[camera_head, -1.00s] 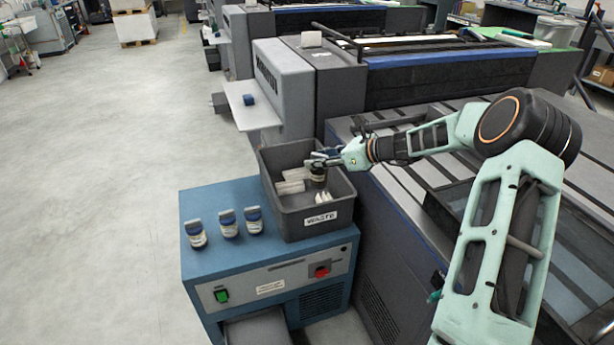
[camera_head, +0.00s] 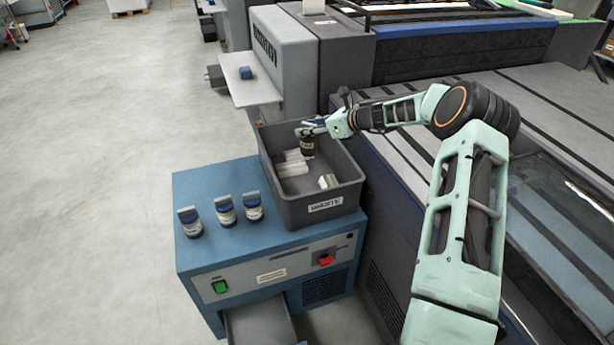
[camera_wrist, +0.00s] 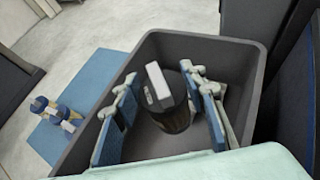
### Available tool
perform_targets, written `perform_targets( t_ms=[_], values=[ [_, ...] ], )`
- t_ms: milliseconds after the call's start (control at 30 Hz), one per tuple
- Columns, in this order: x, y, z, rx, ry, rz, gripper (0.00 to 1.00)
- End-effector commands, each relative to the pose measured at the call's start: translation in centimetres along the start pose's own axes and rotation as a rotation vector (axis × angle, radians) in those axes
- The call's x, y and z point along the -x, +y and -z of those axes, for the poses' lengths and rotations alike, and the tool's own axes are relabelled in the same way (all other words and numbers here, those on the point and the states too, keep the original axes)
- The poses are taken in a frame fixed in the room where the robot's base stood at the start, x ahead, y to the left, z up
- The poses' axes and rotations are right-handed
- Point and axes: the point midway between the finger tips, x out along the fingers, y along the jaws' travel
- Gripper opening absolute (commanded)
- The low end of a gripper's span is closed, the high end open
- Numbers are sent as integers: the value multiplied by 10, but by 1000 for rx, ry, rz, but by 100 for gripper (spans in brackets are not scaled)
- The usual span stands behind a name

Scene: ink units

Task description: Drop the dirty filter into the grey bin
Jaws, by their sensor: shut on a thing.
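The dirty filter (camera_head: 307,147) is a dark cylinder with a pale band. It hangs upright from my gripper (camera_head: 312,129), inside the outline of the grey bin (camera_head: 288,212) near its back right wall. The bin carries a WASTE label and stands on a blue cabinet. In the wrist view the filter (camera_wrist: 172,112) sits between the two blue-padded fingers of my gripper (camera_wrist: 165,112), with the bin's rim (camera_wrist: 215,42) around them. A pale block shows at its top; I cannot tell whether it belongs to the filter. The filter's height above the bin floor is unclear.
Several white pieces (camera_head: 293,167) lie in the bin. Three blue-capped filters (camera_head: 225,212) stand on the cabinet top (camera_head: 205,178) left of the bin. A large grey press (camera_head: 450,95) is on the right. Open floor (camera_head: 120,130) lies to the left.

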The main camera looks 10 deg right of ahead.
Motion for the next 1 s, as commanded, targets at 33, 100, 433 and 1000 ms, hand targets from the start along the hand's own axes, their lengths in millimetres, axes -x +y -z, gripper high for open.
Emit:
perform_targets(
  t_ms=[33, 100, 433, 1000],
  values=[
    [-5, 0, 10, 0, -1, 0, 11],
    [-8, 0, 16, 0, -1, 0, 11],
    [-11, 0, 20, 2, -1, 1, 11],
    [-8, -1, 21, 1, 0, 1, 59]
  ],
)
